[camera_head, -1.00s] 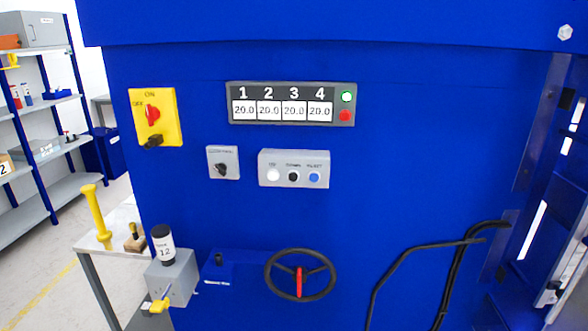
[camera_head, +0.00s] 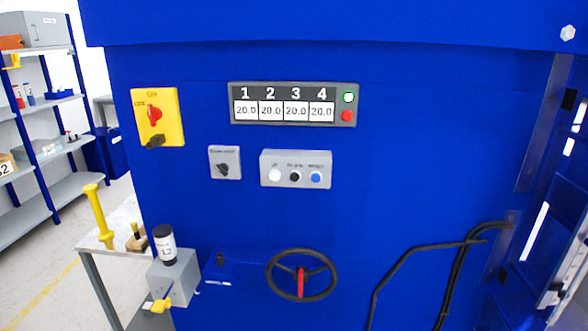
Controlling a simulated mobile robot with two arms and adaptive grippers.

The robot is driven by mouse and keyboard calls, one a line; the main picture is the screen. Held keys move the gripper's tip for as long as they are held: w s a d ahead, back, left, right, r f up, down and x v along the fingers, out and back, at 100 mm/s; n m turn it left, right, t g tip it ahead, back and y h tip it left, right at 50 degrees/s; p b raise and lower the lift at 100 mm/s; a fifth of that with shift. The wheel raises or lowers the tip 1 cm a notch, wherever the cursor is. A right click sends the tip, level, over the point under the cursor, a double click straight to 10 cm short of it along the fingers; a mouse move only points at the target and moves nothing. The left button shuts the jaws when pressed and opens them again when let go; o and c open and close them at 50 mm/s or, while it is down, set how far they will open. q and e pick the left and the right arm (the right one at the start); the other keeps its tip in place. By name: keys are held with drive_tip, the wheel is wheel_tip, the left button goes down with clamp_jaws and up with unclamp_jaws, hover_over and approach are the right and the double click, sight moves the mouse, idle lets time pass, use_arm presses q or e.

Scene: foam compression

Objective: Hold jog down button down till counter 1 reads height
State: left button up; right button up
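The grey button box (camera_head: 296,169) is on the blue machine front, with a white button (camera_head: 275,175), a black button (camera_head: 295,176) and a blue button (camera_head: 316,177) in a row. Its labels are too small to read surely, so I cannot tell which is jog down. Above it is the counter panel (camera_head: 293,104). Counter 1 (camera_head: 245,110) reads 20.0, and counters 2, 3 and 4 also read 20.0. A green light (camera_head: 348,98) and a red button (camera_head: 347,116) are at the panel's right end. Neither gripper is in view.
A yellow panel with a red switch (camera_head: 155,114) and a grey switch box (camera_head: 225,162) are left of the buttons. A black handwheel (camera_head: 301,274) juts out below. A grey box with a bottle (camera_head: 164,245) stands lower left. Black hoses (camera_head: 455,275) run at the right.

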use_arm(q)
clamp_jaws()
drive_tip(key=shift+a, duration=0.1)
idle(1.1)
